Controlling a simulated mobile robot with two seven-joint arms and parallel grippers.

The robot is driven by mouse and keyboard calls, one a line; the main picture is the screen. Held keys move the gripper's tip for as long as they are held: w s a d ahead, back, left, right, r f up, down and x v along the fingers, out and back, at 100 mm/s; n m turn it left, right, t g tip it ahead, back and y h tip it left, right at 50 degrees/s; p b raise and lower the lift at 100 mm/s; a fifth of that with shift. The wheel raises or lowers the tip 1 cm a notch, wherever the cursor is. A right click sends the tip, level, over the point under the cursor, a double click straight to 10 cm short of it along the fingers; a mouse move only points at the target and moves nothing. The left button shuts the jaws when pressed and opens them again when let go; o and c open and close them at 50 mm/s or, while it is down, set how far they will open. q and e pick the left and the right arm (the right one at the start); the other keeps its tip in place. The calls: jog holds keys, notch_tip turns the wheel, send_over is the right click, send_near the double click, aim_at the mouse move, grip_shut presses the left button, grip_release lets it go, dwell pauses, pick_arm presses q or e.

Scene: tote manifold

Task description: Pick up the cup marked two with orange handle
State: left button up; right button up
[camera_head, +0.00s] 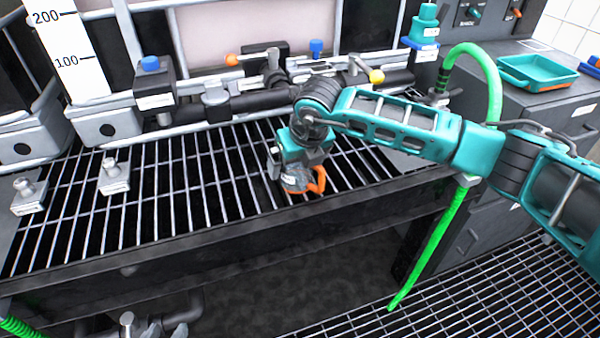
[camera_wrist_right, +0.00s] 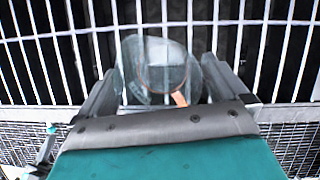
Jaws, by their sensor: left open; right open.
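A clear cup with an orange handle (camera_head: 317,182) stands on the metal grating near the front edge of the bench. In the right wrist view the see-through cup (camera_wrist_right: 150,65) lies between the two fingers, its orange handle toward the palm. Its mark cannot be read. My right gripper (camera_head: 292,178) reaches in from the right and points down at the cup, partly hiding it. In the right wrist view the right gripper (camera_wrist_right: 158,88) has its fingers spread on either side of the cup; contact cannot be told. My left gripper is not seen.
Small metal fittings (camera_head: 115,178) sit on the bench grating (camera_head: 200,180) at the left. Pipes and valves (camera_head: 250,100) run along the back. A green hose (camera_head: 440,235) hangs at the right, near a teal tray (camera_head: 537,70) on a cabinet.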

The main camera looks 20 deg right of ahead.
jog(key=shift+w+f, duration=0.1)
jog(key=shift+f, duration=0.15)
jog(key=shift+c, duration=0.5)
jog(key=c, duration=0.9)
jog(key=shift+r, duration=0.1)
